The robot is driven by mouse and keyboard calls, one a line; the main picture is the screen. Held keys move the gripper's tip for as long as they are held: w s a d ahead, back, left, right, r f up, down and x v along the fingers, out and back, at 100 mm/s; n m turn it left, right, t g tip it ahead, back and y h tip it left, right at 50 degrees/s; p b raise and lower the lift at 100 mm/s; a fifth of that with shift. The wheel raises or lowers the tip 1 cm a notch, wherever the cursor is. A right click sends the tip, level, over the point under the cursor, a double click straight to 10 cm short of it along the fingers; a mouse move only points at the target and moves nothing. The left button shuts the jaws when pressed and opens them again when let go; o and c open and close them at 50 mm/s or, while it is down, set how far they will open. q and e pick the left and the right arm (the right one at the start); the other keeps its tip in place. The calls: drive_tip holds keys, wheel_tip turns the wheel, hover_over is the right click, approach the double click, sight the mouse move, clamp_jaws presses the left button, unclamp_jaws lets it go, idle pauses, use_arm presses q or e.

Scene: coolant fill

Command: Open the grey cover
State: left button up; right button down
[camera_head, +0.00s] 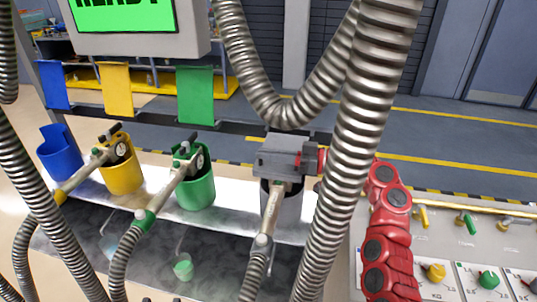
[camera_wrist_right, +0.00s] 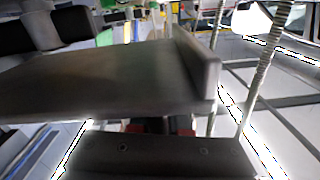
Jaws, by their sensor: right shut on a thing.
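The grey cover (camera_head: 283,152) is a flat grey plate with a raised edge. In the head view it lies roughly level over the top of the grey holder (camera_head: 290,207), behind the grey-handled nozzle (camera_head: 272,212). My right gripper (camera_head: 312,160), on the red arm, is shut on the cover's right edge. In the right wrist view the cover (camera_wrist_right: 100,80) fills the middle as a wide dark plate, close in front of the gripper; the fingertips are partly hidden there. My left gripper is not in view.
Blue (camera_head: 53,85), yellow (camera_head: 116,88) and green (camera_head: 195,95) covers stand upright above their holders. Yellow (camera_head: 110,150) and green (camera_head: 190,165) nozzles sit in holders. Thick ribbed hoses (camera_head: 350,130) hang in front. A panel with knobs (camera_head: 450,240) lies at the right.

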drive_tip(key=shift+w+r+m+p, duration=0.15)
drive_tip(key=shift+r+m+p, duration=0.15)
drive_tip(key=shift+r, duration=0.35)
drive_tip(key=w+d+r+m+p, duration=0.1)
drive_tip(key=w+r+m+p, duration=0.3)
drive_tip(key=r+m, duration=0.2)
drive_tip(key=shift+w+d+r, duration=0.3)
drive_tip(key=shift+w+r, duration=0.05)
drive_tip(key=shift+r, duration=0.2)
